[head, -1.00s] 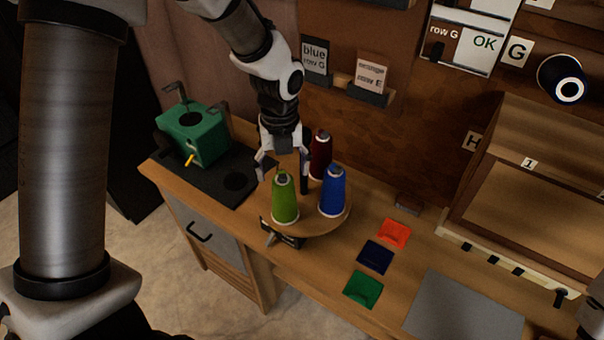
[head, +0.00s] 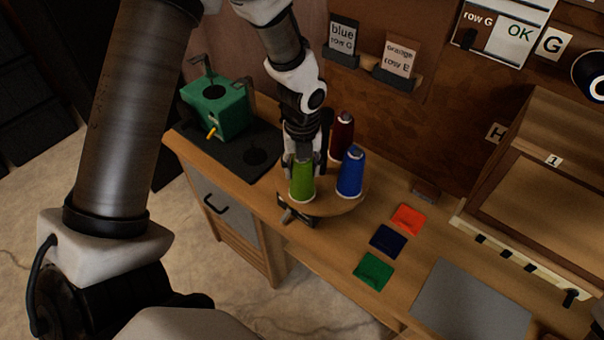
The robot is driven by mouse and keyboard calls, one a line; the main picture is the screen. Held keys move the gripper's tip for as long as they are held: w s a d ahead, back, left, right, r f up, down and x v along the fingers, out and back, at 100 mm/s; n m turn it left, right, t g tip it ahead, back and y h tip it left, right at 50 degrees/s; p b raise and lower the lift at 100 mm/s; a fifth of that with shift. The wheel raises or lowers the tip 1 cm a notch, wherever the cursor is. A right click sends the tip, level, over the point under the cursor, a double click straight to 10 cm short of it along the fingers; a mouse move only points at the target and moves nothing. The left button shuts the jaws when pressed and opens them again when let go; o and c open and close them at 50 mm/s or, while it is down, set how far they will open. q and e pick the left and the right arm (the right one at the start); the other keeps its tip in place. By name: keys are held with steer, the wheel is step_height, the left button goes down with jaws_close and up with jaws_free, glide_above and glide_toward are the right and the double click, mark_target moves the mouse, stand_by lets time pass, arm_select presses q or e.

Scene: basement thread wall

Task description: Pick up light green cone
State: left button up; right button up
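The light green cone (head: 302,186) stands upright at the front left of a round wooden turntable (head: 330,207) on the bench. My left gripper (head: 304,168) is down at the cone from behind and above, its fingers at the cone's upper part. The gripper covers the cone's top, and I cannot tell whether the fingers press on it. A blue cone (head: 350,174) stands close on the right, and a dark red cone (head: 342,135) stands behind. My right gripper is not in view.
A green machine (head: 218,108) on a black mat (head: 238,152) stands to the left. Orange (head: 408,219), navy (head: 387,241) and green (head: 374,271) patches and a grey sheet (head: 470,304) lie to the right. A wooden cubby (head: 540,190) stands at far right.

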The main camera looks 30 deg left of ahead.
arm_select(q)
steer(key=c, duration=0.5)
step_height(320, 180, up, 10)
steer(key=shift+f, duration=0.1)
steer(key=shift+w, duration=0.15)
